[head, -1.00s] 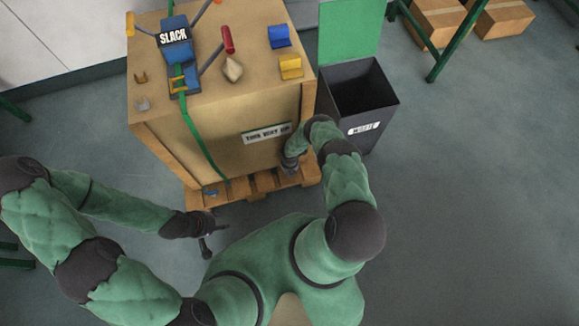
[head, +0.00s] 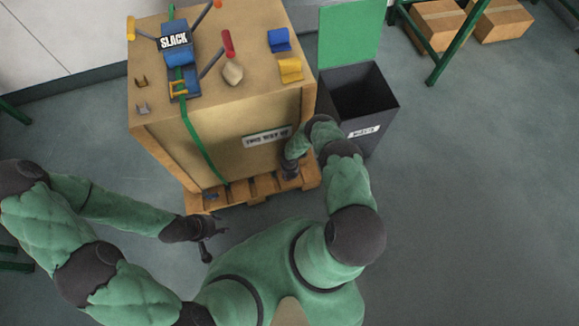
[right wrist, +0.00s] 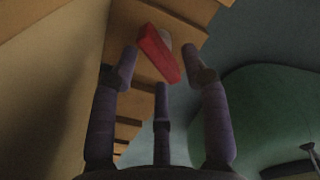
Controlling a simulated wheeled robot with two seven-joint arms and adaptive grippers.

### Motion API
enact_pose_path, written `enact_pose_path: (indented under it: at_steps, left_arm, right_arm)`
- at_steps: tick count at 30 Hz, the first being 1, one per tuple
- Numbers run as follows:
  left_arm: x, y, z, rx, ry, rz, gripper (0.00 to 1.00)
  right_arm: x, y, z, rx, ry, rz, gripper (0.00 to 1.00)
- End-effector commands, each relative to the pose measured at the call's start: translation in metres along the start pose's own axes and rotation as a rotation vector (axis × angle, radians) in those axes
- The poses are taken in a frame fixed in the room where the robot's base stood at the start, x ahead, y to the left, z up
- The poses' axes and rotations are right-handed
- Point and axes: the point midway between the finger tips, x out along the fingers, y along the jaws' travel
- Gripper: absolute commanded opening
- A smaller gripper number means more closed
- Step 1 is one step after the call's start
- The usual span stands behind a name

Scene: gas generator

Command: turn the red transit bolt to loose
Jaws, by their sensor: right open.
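The red transit bolt shows in the right wrist view as a red bar (right wrist: 157,54) beside a pale round part, in front of the wooden slats. My right gripper (right wrist: 165,78) is open, with its three fingers spread around the near side of the bar; I cannot tell whether any finger touches it. In the head view my right gripper (head: 290,171) is low at the crate's front right, by the pallet, and the bolt is hidden there. My left gripper (head: 208,238) is in front of the pallet's left side, away from the crate; its fingers appear apart and empty.
The wooden crate (head: 235,163) stands on a pallet (head: 237,191), with a green strap down its front and a ratchet marked SLACK (head: 174,40) on top. A dark bin (head: 378,90) with a green lid stands close to the right.

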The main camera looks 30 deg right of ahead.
Motion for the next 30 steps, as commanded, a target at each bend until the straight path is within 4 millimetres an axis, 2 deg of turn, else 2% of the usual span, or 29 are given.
enact_pose_path:
  at_steps: [21,30]
  left_arm:
    - [0.000,0.000,0.000,0.000,0.000,0.000,0.40]
    - [0.000,0.000,0.000,0.000,0.000,0.000,0.40]
  right_arm:
    - [-0.086,0.001,0.000,-0.002,-0.001,0.001,0.46]
    - [-0.106,0.000,-0.001,-0.001,0.001,0.000,0.46]
